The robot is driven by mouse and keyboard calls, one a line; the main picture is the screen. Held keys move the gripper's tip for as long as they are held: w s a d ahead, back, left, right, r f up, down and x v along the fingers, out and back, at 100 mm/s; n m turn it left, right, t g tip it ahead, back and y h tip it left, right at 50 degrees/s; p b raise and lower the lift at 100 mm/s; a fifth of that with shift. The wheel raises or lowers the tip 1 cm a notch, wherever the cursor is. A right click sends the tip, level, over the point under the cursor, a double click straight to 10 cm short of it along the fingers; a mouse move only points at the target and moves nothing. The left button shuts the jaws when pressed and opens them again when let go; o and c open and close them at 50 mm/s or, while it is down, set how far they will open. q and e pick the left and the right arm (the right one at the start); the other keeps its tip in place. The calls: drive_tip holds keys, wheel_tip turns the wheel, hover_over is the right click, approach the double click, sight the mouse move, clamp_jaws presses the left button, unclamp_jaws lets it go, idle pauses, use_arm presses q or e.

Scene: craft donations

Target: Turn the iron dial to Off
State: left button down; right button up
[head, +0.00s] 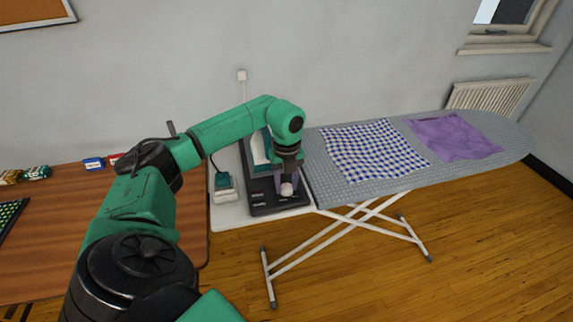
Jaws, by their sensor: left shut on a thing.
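The iron (260,148), teal and white, stands at the left end of the ironing board, partly hidden behind my left arm. In front of it is a dark panel (262,208) with small pale labels too small to read. A pale round dial (287,190) sits on this panel. My left gripper (286,184) points down over the panel with its fingers shut on the dial. The dial's setting cannot be read. My right gripper is not in view.
A grey ironing board (330,196) extends right, with a blue checked cloth (372,150) and a purple cloth (452,136). A small teal-and-white device (224,190) stands left of the panel. A wooden table (75,235) is at left. A cord runs to the wall socket (241,75).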

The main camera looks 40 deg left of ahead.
use_arm(q)
drive_tip(key=shift+w+a+r, duration=0.1)
drive_tip(key=shift+w+r, duration=0.05)
drive_tip(key=shift+r, duration=0.05)
drive_tip(key=shift+c, duration=2.3)
unclamp_jaws()
drive_tip(key=shift+o, duration=0.2)
drive_tip(key=shift+f, duration=0.1)
wheel_tip(320, 180, up, 10)
drive_tip(key=b, duration=0.2)
wheel_tip(320, 180, up, 5)
drive_tip(key=p, duration=0.2)
hover_over(287, 187)
drive_tip(key=shift+a+f, duration=0.1)
drive_tip(key=shift+f, duration=0.1)
